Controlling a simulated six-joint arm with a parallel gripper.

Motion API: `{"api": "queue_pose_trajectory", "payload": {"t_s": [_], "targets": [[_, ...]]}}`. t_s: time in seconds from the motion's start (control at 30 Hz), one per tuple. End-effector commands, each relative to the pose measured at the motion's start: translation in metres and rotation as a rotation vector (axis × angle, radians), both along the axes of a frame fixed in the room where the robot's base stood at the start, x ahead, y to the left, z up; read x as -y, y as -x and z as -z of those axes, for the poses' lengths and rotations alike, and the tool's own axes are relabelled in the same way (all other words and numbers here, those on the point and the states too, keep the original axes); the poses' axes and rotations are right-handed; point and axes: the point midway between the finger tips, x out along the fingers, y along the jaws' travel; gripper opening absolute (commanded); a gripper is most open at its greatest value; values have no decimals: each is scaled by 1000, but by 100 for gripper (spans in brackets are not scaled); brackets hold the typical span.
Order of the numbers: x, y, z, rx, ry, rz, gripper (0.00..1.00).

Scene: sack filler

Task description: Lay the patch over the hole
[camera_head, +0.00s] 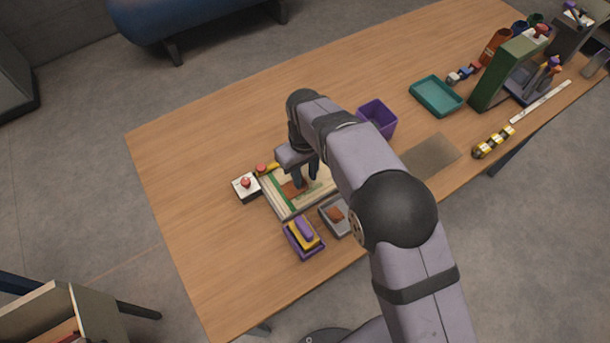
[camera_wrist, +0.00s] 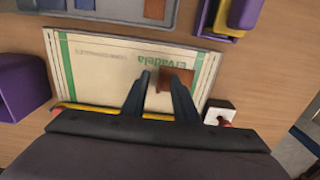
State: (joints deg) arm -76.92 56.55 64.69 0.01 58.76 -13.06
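A pale sack (camera_head: 284,205) with green stripes and lettering lies flat on the table; it also fills the middle of the wrist view (camera_wrist: 95,75). A brown patch (camera_head: 289,188) is on or just above the sack, near its lettering, and shows partly behind my right finger in the wrist view (camera_wrist: 182,75). I see no hole; the patch or fingers may hide it. My gripper (camera_wrist: 158,76) points down over the sack. A gap shows between its fingertips, and I see nothing clamped there. Another brown patch (camera_head: 336,213) lies in a grey tray (camera_head: 327,226).
A purple bin (camera_head: 390,131) stands behind the sack. A white box with a red button (camera_head: 242,194) sits left of the sack. The left of the table is clear.

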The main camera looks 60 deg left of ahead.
Motion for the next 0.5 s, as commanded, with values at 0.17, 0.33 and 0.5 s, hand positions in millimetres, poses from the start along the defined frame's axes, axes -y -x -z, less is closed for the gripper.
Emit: {"api": "queue_pose_trajectory", "payload": {"t_s": [0.17, 0.33, 0.5], "targets": [[-1, 0, -20, 1, -4, 0, 27], [-1, 0, -44, 1, -5, 0, 27], [-1, 0, -60, 1, -3, 0, 27]]}}
